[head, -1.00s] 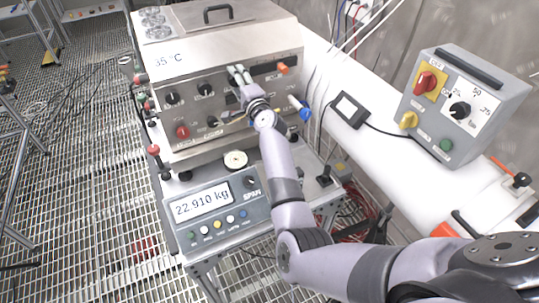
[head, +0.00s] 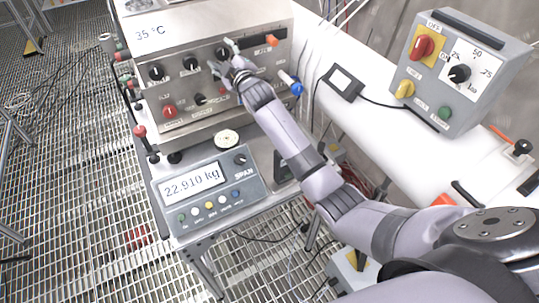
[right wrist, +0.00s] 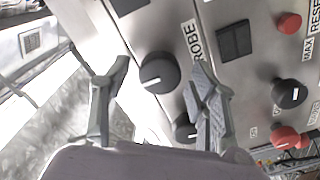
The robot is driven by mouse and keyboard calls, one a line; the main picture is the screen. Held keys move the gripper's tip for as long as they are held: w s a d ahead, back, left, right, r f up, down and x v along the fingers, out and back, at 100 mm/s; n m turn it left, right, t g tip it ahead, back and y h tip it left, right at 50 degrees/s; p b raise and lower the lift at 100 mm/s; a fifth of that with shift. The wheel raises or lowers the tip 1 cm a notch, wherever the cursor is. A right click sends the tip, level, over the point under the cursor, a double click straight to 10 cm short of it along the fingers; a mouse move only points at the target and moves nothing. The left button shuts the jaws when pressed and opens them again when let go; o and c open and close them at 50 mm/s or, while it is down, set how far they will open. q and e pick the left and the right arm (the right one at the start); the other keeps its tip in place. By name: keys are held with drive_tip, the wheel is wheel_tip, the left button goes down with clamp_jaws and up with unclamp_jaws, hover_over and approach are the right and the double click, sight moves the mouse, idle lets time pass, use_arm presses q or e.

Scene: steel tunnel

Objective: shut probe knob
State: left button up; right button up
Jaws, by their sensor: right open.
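The probe knob is a round black knob (right wrist: 158,72) with a white mark, beside the label PROBE in the right wrist view. Its mark points to the lower left of that picture. My right gripper (right wrist: 160,68) is open, with one finger on each side of the knob and visible gaps to both. In the head view my right gripper (head: 224,58) is at the upper row of the steel front panel (head: 180,85), around a black knob (head: 222,52) that it partly covers. My left gripper is not in view.
Other knobs sit close by, including a black one (right wrist: 185,128) partly behind a finger and a red one (head: 169,111). A scale reading 22.910 kg (head: 205,190) stands below the panel. A grey control box (head: 460,75) is on the white pipe at the right.

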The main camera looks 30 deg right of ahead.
drive_tip(key=s+b, duration=0.4)
drive_tip(key=s, duration=1.4)
drive_tip(key=s+f+m+g, duration=0.1)
drive_tip(key=s+f, duration=0.3)
drive_tip(key=f, duration=0.4)
drive_tip(key=s+d+f+m+g+h, duration=0.1)
drive_tip(key=s+f+m+g, duration=0.1)
drive_tip(key=f, duration=0.6)
drive_tip(key=shift+s+d+f+g, duration=0.35)
drive_tip(key=shift+s+g, duration=0.5)
drive_tip(key=shift+g, duration=0.25)
